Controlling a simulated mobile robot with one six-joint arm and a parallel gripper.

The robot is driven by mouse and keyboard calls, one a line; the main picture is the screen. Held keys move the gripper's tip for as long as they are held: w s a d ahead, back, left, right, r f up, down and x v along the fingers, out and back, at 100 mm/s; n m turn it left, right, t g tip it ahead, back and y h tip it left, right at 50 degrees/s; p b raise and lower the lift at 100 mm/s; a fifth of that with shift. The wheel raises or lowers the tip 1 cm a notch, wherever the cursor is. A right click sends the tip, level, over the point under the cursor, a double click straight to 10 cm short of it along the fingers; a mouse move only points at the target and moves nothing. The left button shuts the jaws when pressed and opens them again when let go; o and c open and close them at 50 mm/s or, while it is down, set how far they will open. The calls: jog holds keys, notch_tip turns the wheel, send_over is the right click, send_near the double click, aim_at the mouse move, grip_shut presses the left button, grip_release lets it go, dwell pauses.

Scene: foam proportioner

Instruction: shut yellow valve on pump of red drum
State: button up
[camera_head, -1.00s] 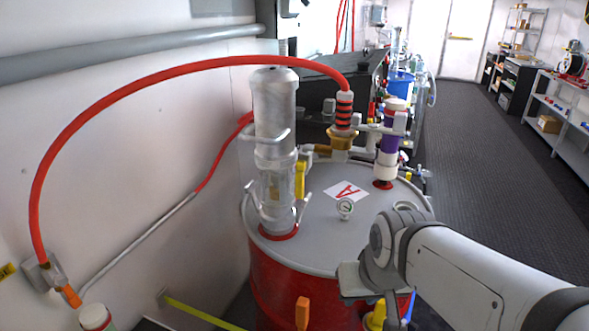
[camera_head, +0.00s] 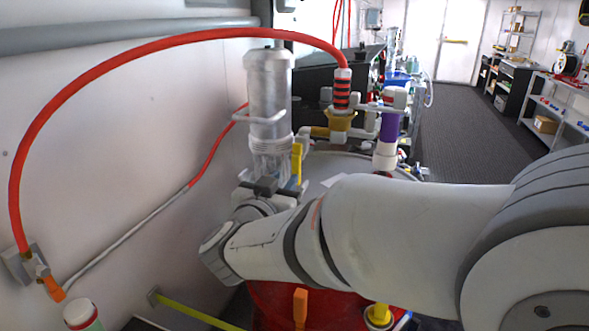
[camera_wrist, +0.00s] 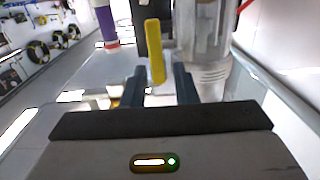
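The yellow valve handle (camera_head: 296,162) stands upright on the right side of the clear cylindrical pump (camera_head: 269,100), which is mounted on the red drum (camera_head: 270,300). In the wrist view the yellow handle (camera_wrist: 155,50) is slightly tilted, with the clear pump (camera_wrist: 207,45) just right of it. My gripper (camera_wrist: 160,85) has its two dark fingers apart, and the handle's lower end shows between their tips. No contact is visible; how deep the handle sits between them I cannot tell. In the head view my gripper (camera_head: 264,186) is low in front of the pump, and my arm hides much of the drum top.
A red hose (camera_head: 130,62) arches from the wall to a striped fitting (camera_head: 342,92) on the drum. A purple and white pump (camera_head: 388,130) stands right of it. The white wall (camera_head: 110,150) is close on the left. The dark floor aisle (camera_head: 455,125) at right is open.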

aim_at(296, 168)
jog(key=shift+h, duration=0.4)
jog(key=x, duration=0.7)
jog(key=shift+w+d, duration=0.15)
jog(key=shift+d, duration=0.15)
grip_shut()
